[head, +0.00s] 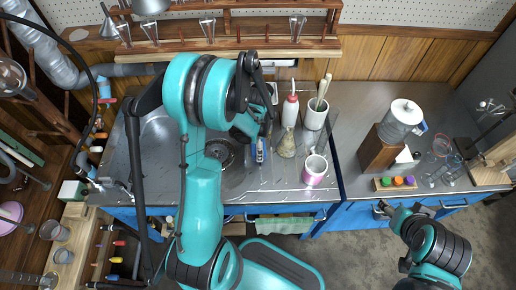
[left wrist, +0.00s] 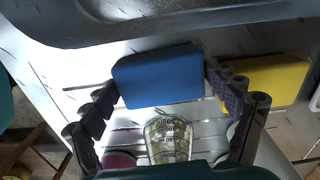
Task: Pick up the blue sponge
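The blue sponge (left wrist: 158,78) lies flat on the ribbed metal drainboard in the left wrist view. My left gripper (left wrist: 161,76) is spread wide, with one finger near each short end of the sponge. The right fingertip slightly overlaps the sponge's edge; I cannot tell whether either finger touches it.
A yellow sponge (left wrist: 272,80) lies right beside the right finger. A glass vessel with markings (left wrist: 168,140) stands near the gripper. A pink-banded cup (head: 315,170), a red-capped bottle (head: 290,110) and a white pot with rods (head: 316,113) stand right of the sink (head: 150,160).

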